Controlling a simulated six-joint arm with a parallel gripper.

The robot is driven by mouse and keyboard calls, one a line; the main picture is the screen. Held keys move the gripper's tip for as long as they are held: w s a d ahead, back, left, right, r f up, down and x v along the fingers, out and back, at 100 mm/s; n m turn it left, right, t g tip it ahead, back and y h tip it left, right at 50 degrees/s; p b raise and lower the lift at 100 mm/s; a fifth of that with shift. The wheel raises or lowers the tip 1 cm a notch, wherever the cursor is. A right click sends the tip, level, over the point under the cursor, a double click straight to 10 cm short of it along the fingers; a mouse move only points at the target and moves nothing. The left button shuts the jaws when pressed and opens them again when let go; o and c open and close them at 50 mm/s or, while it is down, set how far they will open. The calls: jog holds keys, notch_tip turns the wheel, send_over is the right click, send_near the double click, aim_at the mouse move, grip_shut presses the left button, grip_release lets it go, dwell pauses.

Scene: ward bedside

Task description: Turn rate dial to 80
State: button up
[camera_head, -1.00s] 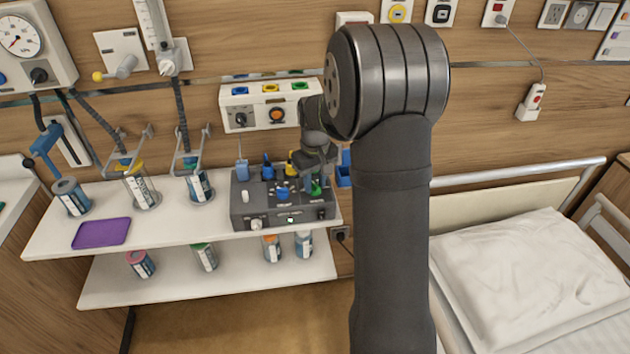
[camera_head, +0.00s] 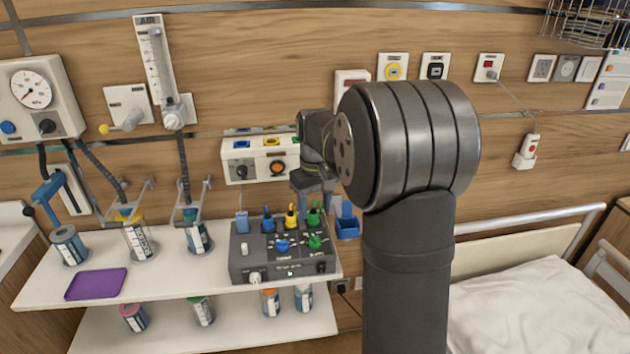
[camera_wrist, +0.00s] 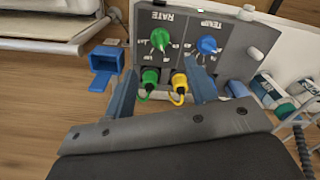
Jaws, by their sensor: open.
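The rate dial is a green knob on the grey control box, under the word RATE in the wrist view (camera_wrist: 160,39); it also shows at the box's right in the head view (camera_head: 315,243). Its scale numbers and pointer are too small to read. A blue knob (camera_wrist: 206,45), marked TEMP, sits beside it. The grey control box (camera_head: 240,265) rests on the white shelf. My gripper (camera_wrist: 163,82) is open and empty, apart from the rate dial. In the head view it hangs above the back of the box, its fingertips hard to make out.
A green plug (camera_wrist: 150,76) and a yellow plug (camera_wrist: 178,80) with leads stand on the box near my fingers. A blue open holder (camera_wrist: 104,63) is beside the box. A purple tray (camera_head: 97,284) and several canisters occupy the shelf's left. A bed (camera_head: 545,305) is at right.

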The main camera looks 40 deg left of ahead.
notch_tip(320, 180, up, 8)
send_over(315, 237)
jog(key=shift+s+f, duration=0.1)
jog(key=shift+f, duration=0.1)
dwell(0.5)
notch_tip(315, 237, down, 18)
jog(key=shift+r, duration=0.25)
jog(key=shift+r, duration=0.1)
dwell(0.4)
